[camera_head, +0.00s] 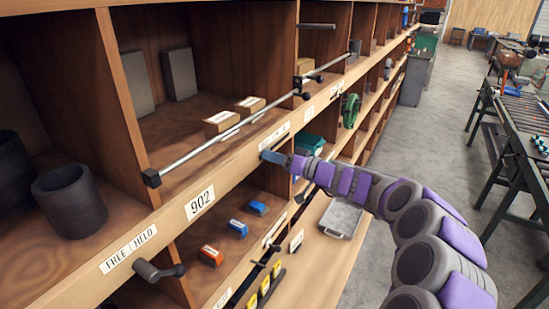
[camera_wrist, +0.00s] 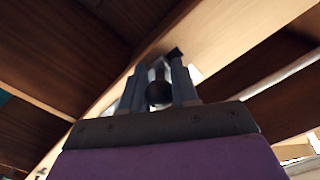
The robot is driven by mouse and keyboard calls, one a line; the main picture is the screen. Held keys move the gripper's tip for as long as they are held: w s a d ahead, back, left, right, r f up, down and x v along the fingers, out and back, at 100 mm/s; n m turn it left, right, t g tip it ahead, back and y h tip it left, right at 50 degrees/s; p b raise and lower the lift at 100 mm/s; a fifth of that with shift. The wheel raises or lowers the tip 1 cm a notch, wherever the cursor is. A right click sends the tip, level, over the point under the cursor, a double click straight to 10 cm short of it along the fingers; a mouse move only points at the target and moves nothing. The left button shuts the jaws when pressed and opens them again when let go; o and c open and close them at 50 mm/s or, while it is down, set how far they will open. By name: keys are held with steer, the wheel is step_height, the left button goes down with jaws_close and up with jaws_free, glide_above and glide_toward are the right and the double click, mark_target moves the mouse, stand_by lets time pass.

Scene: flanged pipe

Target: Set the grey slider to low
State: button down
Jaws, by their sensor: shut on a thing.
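My gripper (camera_head: 266,156) is at the front edge of the middle shelf board, beside a label whose text is too small to read. In the wrist view my gripper (camera_wrist: 158,66) is shut with a dark round knob (camera_wrist: 158,92) between its fingers, close to the wooden edge. What the knob belongs to is hidden. A grey metal rod (camera_head: 225,133) runs along the shelf front above the gripper, with a dark clamp-like piece with black knobs (camera_head: 299,86) on it. I cannot tell which part is the grey slider, and no "low" mark is readable.
A lever (camera_head: 159,270) sits under a "FREE | HELD" label (camera_head: 128,249) at lower left. A green wheel (camera_head: 350,110) stands out beyond my gripper. Small blue and orange boxes (camera_head: 211,255) lie on the lower shelf. The floor (camera_head: 430,145) to the right is open.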

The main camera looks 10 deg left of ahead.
mark_target(275, 145)
steer(key=shift+w+f, duration=0.1)
steer(key=shift+w+d+f+b, duration=0.1)
steer(key=shift+w+d+b, duration=0.3)
steer(key=shift+w, duration=0.5)
steer(key=shift+w+d+r+b, duration=0.1)
steer(key=shift+w+d+b, duration=0.3)
steer(key=shift+w, duration=0.55)
steer(key=shift+w+d+f+b, duration=0.1)
steer(key=shift+w+d+b, duration=0.25)
steer(key=shift+w, duration=0.55)
steer(key=shift+a, duration=0.1)
steer(key=c, duration=0.9)
jaws_free()
steer(key=shift+w, duration=0.1)
steer(key=shift+o, duration=0.2)
steer(key=b+v, duration=0.1)
steer(key=v, duration=1.6)
steer(key=shift+d, duration=0.3)
